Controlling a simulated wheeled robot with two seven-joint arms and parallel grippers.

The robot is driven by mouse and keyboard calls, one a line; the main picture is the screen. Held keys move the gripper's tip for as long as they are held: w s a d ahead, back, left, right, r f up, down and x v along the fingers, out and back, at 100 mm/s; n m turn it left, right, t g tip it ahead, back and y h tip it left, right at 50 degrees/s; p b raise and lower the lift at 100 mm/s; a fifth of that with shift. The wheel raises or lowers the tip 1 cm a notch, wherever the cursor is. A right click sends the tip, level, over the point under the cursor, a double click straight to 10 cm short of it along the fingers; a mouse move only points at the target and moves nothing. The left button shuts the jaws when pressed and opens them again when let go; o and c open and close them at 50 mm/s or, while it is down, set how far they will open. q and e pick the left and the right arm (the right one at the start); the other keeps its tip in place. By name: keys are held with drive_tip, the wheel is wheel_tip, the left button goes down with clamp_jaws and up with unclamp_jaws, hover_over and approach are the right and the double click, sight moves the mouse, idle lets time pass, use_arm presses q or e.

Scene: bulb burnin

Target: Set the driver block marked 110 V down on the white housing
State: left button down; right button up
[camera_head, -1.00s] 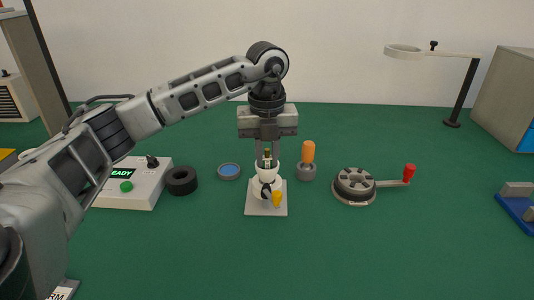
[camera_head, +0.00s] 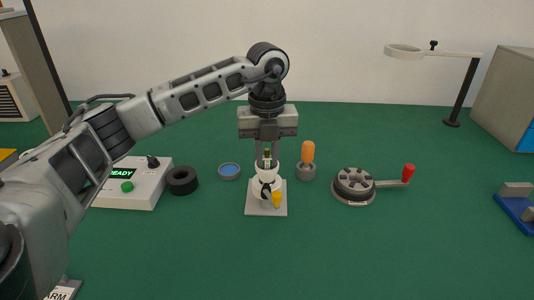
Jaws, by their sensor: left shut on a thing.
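The white housing (camera_head: 266,172) stands upright on a pale square base plate (camera_head: 254,208) in the middle of the table. My left gripper (camera_head: 267,160) points straight down over the housing and is shut on a small dark green block (camera_head: 267,154), which I take to be the driver block. The block is at the housing's open top, partly hidden by the fingers. Its marking is too small to read, and I cannot tell whether it touches the housing. A black part and a yellow knob (camera_head: 277,198) are at the housing's front. My right gripper is not in view.
A black ring (camera_head: 182,180) and a blue-filled dish (camera_head: 229,171) lie left of the housing, beside a white control box (camera_head: 140,190) reading READY. An orange-handled tool (camera_head: 307,155) and a round crank fixture (camera_head: 353,187) stand right.

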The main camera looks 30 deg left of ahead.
use_arm(q)
drive_tip(key=shift+r, duration=0.1)
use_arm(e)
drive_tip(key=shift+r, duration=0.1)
use_arm(q)
drive_tip(key=c, duration=1.4)
unclamp_jaws()
drive_tip(key=shift+o, duration=0.2)
drive_tip(key=shift+w+r, duration=0.2)
drive_tip(key=shift+r, duration=0.7)
drive_tip(key=shift+c, duration=0.2)
drive_tip(key=shift+o, duration=0.7)
wheel_tip(320, 180, up, 13)
drive_tip(key=p, duration=0.3)
drive_tip(key=shift+s, duration=0.2)
drive_tip(key=shift+r, duration=0.5)
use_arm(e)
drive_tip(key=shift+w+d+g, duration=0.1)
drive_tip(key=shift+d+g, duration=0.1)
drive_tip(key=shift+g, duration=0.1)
